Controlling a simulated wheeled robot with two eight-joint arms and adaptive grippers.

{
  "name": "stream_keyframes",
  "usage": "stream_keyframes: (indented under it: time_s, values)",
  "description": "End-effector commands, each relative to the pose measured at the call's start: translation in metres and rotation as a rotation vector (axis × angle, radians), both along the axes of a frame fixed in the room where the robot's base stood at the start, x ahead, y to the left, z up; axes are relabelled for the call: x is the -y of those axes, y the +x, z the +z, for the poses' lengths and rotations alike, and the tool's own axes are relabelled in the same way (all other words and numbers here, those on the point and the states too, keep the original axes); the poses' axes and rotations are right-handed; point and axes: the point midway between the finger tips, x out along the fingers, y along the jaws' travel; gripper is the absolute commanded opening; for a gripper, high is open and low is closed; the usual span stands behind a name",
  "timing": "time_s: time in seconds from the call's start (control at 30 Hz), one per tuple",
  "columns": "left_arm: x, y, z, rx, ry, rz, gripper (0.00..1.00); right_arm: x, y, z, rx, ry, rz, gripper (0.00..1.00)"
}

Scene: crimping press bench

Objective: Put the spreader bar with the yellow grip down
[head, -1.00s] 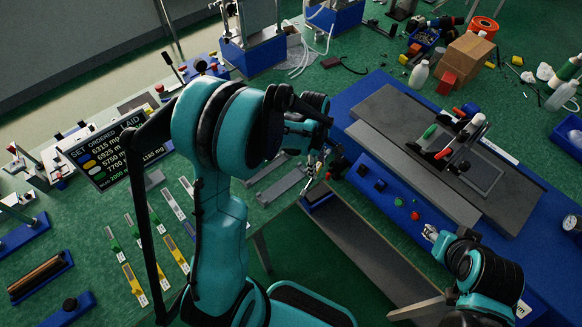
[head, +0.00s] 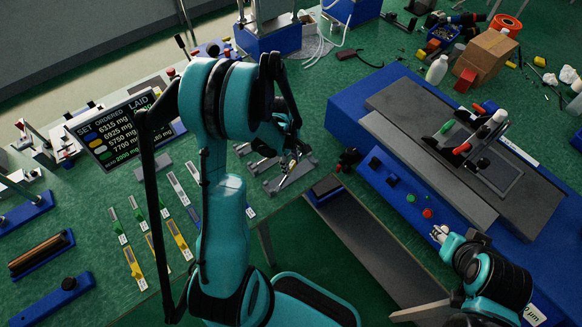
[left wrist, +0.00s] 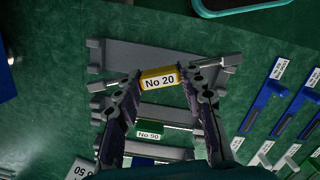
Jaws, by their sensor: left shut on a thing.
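The spreader bar with the yellow grip (left wrist: 159,83), labelled "No 20", is between the fingers of my left gripper (left wrist: 160,88) in the left wrist view. The gripper is shut on the grip, and the bar's metal ends stick out on both sides. The bar lies across the picture above a grey rack (left wrist: 135,55); I cannot tell whether it touches it. In the head view, my left gripper (head: 290,160) is over the grey rack (head: 292,180) near the bench edge, with the bar hardly visible. My right gripper (head: 440,233) is by the blue press base; its opening is unclear.
A bar with a green grip (left wrist: 148,134) lies just below in the left wrist view, with a white-labelled one (left wrist: 82,168) lower left. In the head view, the press (head: 430,150) is right, the display (head: 118,132) left.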

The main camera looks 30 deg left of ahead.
Motion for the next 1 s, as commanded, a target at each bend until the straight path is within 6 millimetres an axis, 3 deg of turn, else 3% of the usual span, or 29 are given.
stream_keyframes:
  time_s: [0.1,0.83,0.87,0.93,1.0]
  values:
    - [0.0,0.0,-0.018,0.0,0.0,0.0,0.04,0.0,0.0,-0.008,0.0,0.0,0.0,0.4]
    - [0.0,0.0,-0.03,0.0,0.0,0.0,0.04,0.0,0.0,-0.021,0.0,0.0,0.0,0.4]
    - [0.0,0.0,-0.03,0.0,0.0,0.0,0.41,0.0,0.0,-0.021,0.0,0.0,0.0,0.4]
    - [0.0,0.0,-0.029,0.0,0.0,0.0,0.6,0.0,0.0,-0.02,0.0,0.0,0.0,0.4]
    - [0.0,0.0,-0.029,0.0,0.0,0.0,0.6,0.0,0.0,-0.02,0.0,0.0,0.0,0.4]
